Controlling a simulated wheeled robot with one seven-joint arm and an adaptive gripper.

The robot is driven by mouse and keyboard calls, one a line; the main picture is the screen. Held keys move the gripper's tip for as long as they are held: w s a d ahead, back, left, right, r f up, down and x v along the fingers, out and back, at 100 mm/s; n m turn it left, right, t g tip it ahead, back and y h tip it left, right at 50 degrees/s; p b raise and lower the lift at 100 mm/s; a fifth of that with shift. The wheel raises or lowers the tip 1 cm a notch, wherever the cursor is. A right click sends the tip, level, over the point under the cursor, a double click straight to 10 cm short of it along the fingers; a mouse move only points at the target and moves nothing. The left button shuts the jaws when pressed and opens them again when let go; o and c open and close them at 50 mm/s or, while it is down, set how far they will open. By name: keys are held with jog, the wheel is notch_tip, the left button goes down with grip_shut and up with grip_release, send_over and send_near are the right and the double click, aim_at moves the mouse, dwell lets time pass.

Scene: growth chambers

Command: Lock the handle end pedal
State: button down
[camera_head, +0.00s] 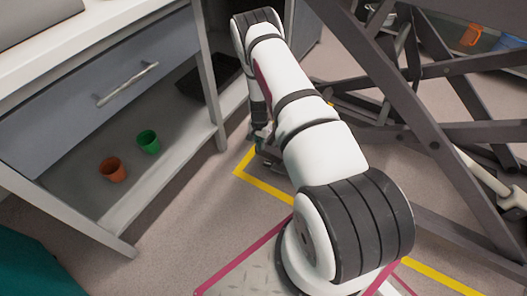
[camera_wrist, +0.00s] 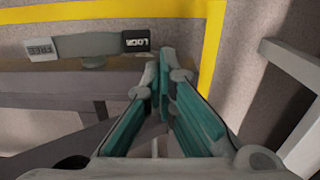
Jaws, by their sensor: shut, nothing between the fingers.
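The handle end pedal (camera_wrist: 92,46) shows in the wrist view at the upper left. It is a grey rocker on a dark bar, with a white FREE label (camera_wrist: 41,50) at its left end and a black LOCK label (camera_wrist: 136,40) at its right end. My gripper (camera_wrist: 160,72) has teal pads and is shut and empty. Its fingertips appear just below and right of the LOCK end; I cannot tell whether they touch it. In the head view my gripper (camera_head: 261,136) is partly hidden by my arm, and the pedal is hard to make out.
Yellow floor tape (camera_wrist: 212,45) runs beside the pedal. A dark crossed-beam frame (camera_head: 400,90) stands right of my arm. A cabinet with a drawer (camera_head: 90,95) is at the left, with an orange pot (camera_head: 112,169) and a green pot (camera_head: 148,142) on its lower shelf.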

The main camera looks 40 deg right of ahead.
jog(key=r, duration=0.2)
jog(key=w+r+p, duration=0.1)
jog(key=r, duration=0.1)
jog(key=shift+a+r, duration=0.2)
jog(key=shift+r, duration=0.15)
